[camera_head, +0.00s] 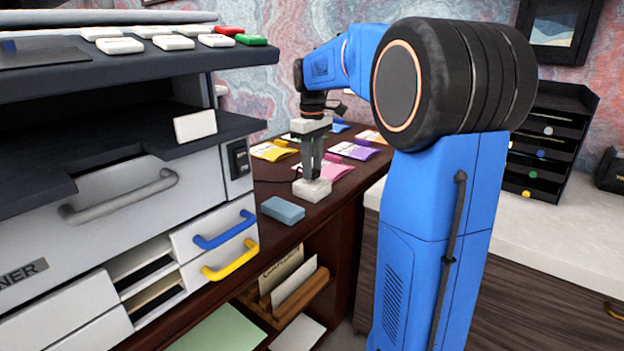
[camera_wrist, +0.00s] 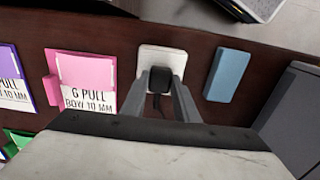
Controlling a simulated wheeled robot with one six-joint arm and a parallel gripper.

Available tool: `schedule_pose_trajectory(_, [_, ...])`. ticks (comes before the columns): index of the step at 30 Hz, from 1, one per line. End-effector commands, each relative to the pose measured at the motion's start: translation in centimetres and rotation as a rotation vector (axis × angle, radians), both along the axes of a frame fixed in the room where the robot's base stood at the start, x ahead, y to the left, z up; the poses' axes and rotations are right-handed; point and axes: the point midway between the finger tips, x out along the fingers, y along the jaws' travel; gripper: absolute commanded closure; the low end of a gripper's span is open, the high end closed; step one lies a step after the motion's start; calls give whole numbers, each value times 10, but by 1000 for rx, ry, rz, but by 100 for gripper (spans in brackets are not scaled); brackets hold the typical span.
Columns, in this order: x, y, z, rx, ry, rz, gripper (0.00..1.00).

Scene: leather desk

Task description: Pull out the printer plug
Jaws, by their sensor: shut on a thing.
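A white socket block (camera_head: 312,190) sits on the dark wooden desk. It also shows in the wrist view (camera_wrist: 176,57), with a black plug (camera_wrist: 160,77) at its face. My gripper (camera_head: 311,176) points down over the block, and its two grey fingers are shut on the plug. In the head view the fingers hide most of the plug. The plug looks still at the socket; I cannot tell how deeply it is seated. A thin dark cable (camera_head: 277,181) runs left from there toward the printer (camera_head: 120,200), a large grey-white machine.
A blue block (camera_head: 283,209) lies just in front of the socket. A pink card (camera_head: 325,169), a purple card (camera_head: 353,150) and a yellow card (camera_head: 270,152) lie behind it. The printer's side stands close on the left. A black drawer rack (camera_head: 548,140) stands at right.

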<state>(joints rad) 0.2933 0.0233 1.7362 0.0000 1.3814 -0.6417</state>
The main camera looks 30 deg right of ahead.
Motion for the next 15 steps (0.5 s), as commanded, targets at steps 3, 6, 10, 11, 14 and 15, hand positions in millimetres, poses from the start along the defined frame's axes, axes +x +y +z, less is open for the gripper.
schedule_pose_trajectory(3, [0,0,4,0,0,0,100])
schedule_pose_trajectory(6, [0,0,7,0,0,0,100])
schedule_pose_trajectory(10, [0,0,11,0,0,0,100])
schedule_pose_trajectory(11, [0,0,12,0,0,0,100])
schedule_pose_trajectory(14, [0,0,16,0,-1,0,100])
schedule_pose_trajectory(15, [0,0,17,0,0,0,100])
